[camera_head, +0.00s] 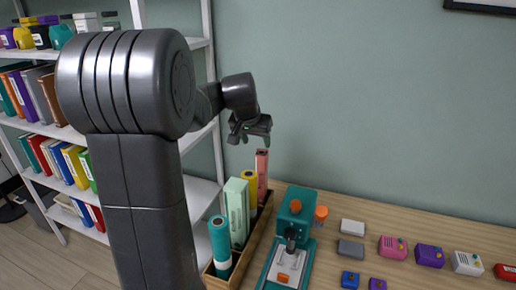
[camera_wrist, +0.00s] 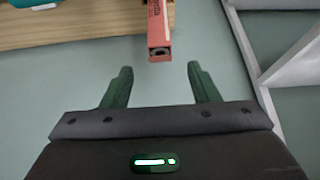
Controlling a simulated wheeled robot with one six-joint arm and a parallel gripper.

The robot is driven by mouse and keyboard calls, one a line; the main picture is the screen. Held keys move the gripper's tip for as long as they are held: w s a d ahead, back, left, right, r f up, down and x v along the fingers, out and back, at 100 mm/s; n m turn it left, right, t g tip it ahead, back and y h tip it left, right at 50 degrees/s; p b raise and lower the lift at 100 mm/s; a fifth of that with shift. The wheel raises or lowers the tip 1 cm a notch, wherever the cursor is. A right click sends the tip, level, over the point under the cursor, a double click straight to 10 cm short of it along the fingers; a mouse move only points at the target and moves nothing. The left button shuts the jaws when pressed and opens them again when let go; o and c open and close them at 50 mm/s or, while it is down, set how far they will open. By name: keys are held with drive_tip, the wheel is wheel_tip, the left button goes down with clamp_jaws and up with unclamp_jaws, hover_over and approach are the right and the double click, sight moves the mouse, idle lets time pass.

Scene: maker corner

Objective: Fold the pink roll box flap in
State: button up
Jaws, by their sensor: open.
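The pink roll box (camera_head: 262,169) stands upright at the far end of the wooden tray, behind the yellow roll. In the wrist view the pink roll box (camera_wrist: 158,25) shows its narrow end, with a dark opening and a grey round shape inside; I cannot make out how its flap lies. My gripper (camera_head: 250,138) is above the pink box, apart from it. In the wrist view my gripper (camera_wrist: 160,80) is open and empty, its two dark green fingers pointing toward the box end, which lies just beyond and between the fingertips.
The wooden tray (camera_head: 227,277) also holds a teal roll (camera_head: 220,245), a mint box (camera_head: 237,208) and a yellow roll (camera_head: 250,187). A teal machine (camera_head: 291,240) stands right of it. Several small boxes lie farther right. A white shelf (camera_head: 202,193) is at left; the wall is behind.

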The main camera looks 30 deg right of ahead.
drive_tip(key=v, duration=0.8)
drive_tip(key=shift+r, duration=0.15)
drive_tip(key=shift+s, duration=0.1)
drive_tip(key=shift+c, duration=1)
drive_tip(key=shift+d+r, duration=0.2)
drive_tip(key=shift+r, duration=0.1)
drive_tip(key=c, duration=0.4)
drive_tip(key=shift+g+y, duration=0.5)
drive_tip(key=shift+y, duration=0.2)
drive_tip(key=w+d+p, duration=0.1)
drive_tip(key=w+d+r+p, duration=0.2)
drive_tip(key=d, duration=0.1)
drive_tip(key=shift+w+d+r, duration=0.1)
drive_tip(key=shift+w+r, duration=0.15)
drive_tip(key=shift+w, duration=0.1)
clamp_jaws()
hover_over(261, 150)
drive_tip(key=f, duration=0.8)
drive_tip(key=shift+w+d+f+p, duration=0.25)
drive_tip(key=shift+w+f+p, duration=0.05)
drive_tip(key=shift+f+p, duration=0.1)
drive_tip(key=f, duration=0.3)
drive_tip(key=shift+s+a, duration=0.3)
drive_tip(key=shift+a, duration=0.1)
drive_tip(key=shift+s+a+f, duration=0.15)
drive_tip(key=shift+a+f, duration=0.05)
drive_tip(key=shift+f, duration=0.45)
